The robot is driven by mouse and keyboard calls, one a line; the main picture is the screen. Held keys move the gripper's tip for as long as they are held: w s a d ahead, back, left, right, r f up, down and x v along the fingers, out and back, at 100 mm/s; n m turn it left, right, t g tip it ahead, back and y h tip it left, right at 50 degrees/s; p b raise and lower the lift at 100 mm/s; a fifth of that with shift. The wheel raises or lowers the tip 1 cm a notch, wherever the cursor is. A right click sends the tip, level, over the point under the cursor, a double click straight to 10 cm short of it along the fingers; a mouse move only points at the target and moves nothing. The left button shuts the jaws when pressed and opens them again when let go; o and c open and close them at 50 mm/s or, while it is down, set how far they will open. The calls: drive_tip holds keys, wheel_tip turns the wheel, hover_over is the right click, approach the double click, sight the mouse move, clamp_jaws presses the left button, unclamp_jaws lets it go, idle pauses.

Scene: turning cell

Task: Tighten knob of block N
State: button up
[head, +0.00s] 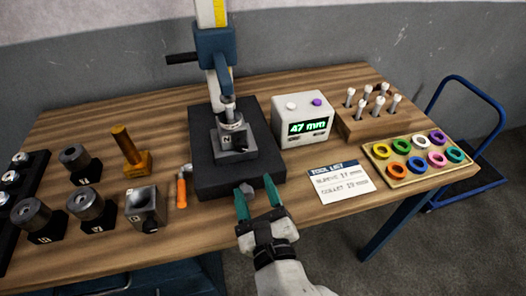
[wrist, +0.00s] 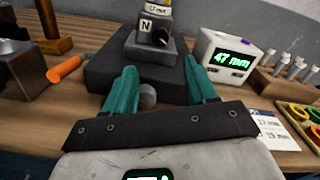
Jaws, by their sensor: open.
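Block N (head: 237,152) is a grey block with an "N" label, standing on the dark base of the measuring stand. In the wrist view block N (wrist: 143,45) has a dark round knob (wrist: 161,40) on its front face, right of the label. A round metal piece sits on top of the block, under the stand's spindle. My gripper (head: 255,190) is open and empty, with teal fingers at the front edge of the base, short of the block. A grey rounded piece (wrist: 148,96) shows between the fingers in the wrist view (wrist: 160,76); I cannot tell whether they touch it.
The stand's dark base (head: 205,180) lies below the block. A display box (head: 303,118) reads 47 mm at right. An orange-handled tool (head: 181,192) and a dark metal block (head: 143,207) lie at left. A tool list card (head: 340,183) and ring tray (head: 380,173) are at right.

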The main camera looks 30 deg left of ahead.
sight(243, 150)
drive_tip(key=x, duration=1)
drive_tip(key=shift+d+p, duration=0.1)
drive_tip(key=shift+p, duration=0.3)
drive_tip(key=c, duration=1.1)
drive_tip(key=shift+o, duration=0.2)
